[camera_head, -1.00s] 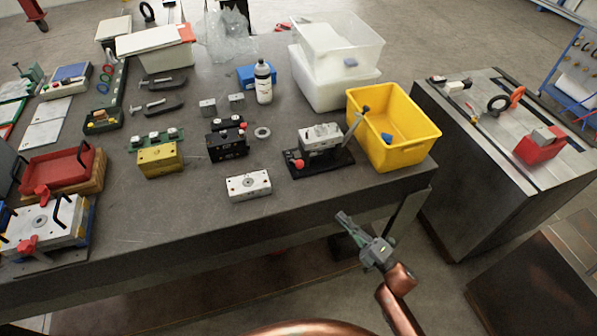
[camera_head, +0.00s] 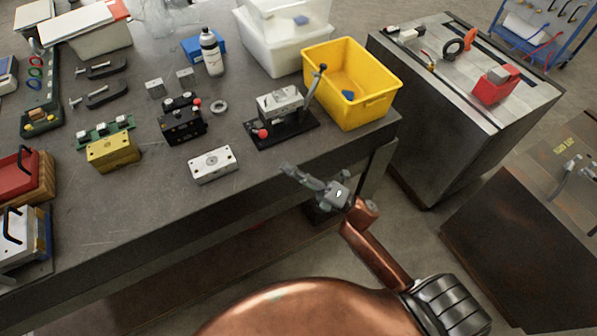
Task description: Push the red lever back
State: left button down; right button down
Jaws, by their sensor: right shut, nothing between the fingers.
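A clamp fixture (camera_head: 293,129) with a black base, a pale metal block and a dark upright handle stands near the table's front right. A red knob (camera_head: 261,133) sits at its front left, probably the end of the red lever. A black block (camera_head: 183,126) to its left also carries a small red knob (camera_head: 197,103). I cannot tell for sure which one is the red lever. My right gripper (camera_head: 289,171) is shut and empty at the table's front edge, in front of the fixture and apart from it. My left gripper is not in view.
A yellow bin (camera_head: 380,108) stands close right of the fixture. A white block (camera_head: 213,165) and a yellow block (camera_head: 113,152) lie to the left. A bottle (camera_head: 211,52) and clear tubs (camera_head: 275,52) stand behind.

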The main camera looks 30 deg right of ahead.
jog(key=w+r, duration=0.1)
jog(key=w, duration=0.1)
jog(key=w+a+r, duration=0.2)
jog(key=w, duration=0.1)
jog(key=shift+w+a+r, duration=0.1)
jog(key=shift+w+a, duration=0.1)
jog(key=shift+w, duration=0.15)
jog(key=shift+w+d+r, duration=0.1)
jog(key=shift+w+r, duration=0.2)
jog(key=shift+w, duration=0.15)
